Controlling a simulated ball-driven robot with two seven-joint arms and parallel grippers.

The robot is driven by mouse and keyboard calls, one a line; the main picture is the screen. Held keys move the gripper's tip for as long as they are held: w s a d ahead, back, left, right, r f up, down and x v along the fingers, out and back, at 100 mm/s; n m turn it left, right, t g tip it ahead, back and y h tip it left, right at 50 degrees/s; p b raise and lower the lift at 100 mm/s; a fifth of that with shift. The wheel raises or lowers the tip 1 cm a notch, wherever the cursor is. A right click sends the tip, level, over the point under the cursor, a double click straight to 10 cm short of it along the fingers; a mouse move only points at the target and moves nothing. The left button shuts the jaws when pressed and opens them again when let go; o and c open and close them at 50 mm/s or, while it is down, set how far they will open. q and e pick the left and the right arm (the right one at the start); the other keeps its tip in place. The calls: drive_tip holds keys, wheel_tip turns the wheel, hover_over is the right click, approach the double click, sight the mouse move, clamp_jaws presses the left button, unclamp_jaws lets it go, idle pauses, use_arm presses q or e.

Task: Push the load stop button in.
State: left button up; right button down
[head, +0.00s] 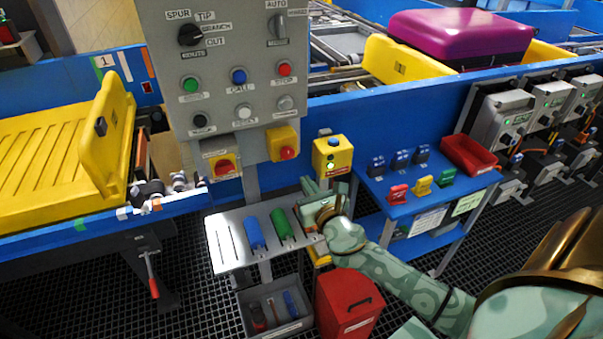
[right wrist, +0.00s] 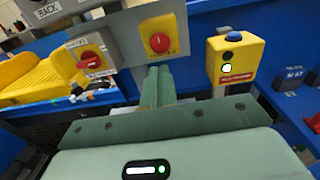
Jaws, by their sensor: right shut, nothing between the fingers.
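The grey panel (head: 222,60) carries several push buttons, including a red button (head: 285,68) at its upper right. Low on its right is a yellow box with a red knob (head: 287,152), also in the right wrist view (right wrist: 160,42). Right of the panel is a small yellow box (head: 325,163) with a blue button (head: 334,141) on top, a lit green lamp and a red label; it also shows in the right wrist view (right wrist: 250,62). I cannot read which is the load stop. My right gripper (head: 310,185) is shut and empty, below these boxes, apart from them. My left gripper is out of view.
A metal shelf (head: 226,262) with a blue and a green cylinder is beside my right gripper. A red bin (head: 348,300) and grey crate (head: 262,328) stand below. A blue table (head: 395,208) with small coloured blocks is to the right.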

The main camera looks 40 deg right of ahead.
drive_tip(key=shift+s+a, duration=0.2)
drive_tip(key=shift+s, duration=0.7)
drive_tip(key=shift+s+a, duration=0.15)
drive_tip(key=shift+s, duration=0.7)
drive_tip(key=s+d+f+m+g+y, duration=0.1)
drive_tip(key=s+f+m+g, duration=0.4)
drive_tip(key=f+m, duration=0.65)
drive_tip(key=s+d+f+m+g, duration=0.1)
drive_tip(key=s+f+m+g, duration=0.4)
drive_tip(key=f, duration=1.2)
drive_tip(key=s+a+f+m+g+y, duration=0.1)
drive_tip(key=s+a+f+m+g, duration=0.1)
drive_tip(key=s+f+m, duration=0.6)
drive_tip(key=s+a+f+m+g, duration=0.1)
drive_tip(key=s+a+f+m, duration=0.3)
drive_tip(key=s, duration=0.8)
drive_tip(key=s+a+f+m+g, duration=0.1)
drive_tip(key=s+a+f, duration=0.1)
drive_tip(key=s, duration=0.5)
drive_tip(key=s+a+f+g+y, duration=0.1)
drive_tip(key=s+a+f+g, duration=0.1)
drive_tip(key=s, duration=0.5)
drive_tip(key=shift+s+a+f+m, duration=0.2)
drive_tip(key=shift+s+f+m, duration=0.15)
drive_tip(key=shift+s+f, duration=0.1)
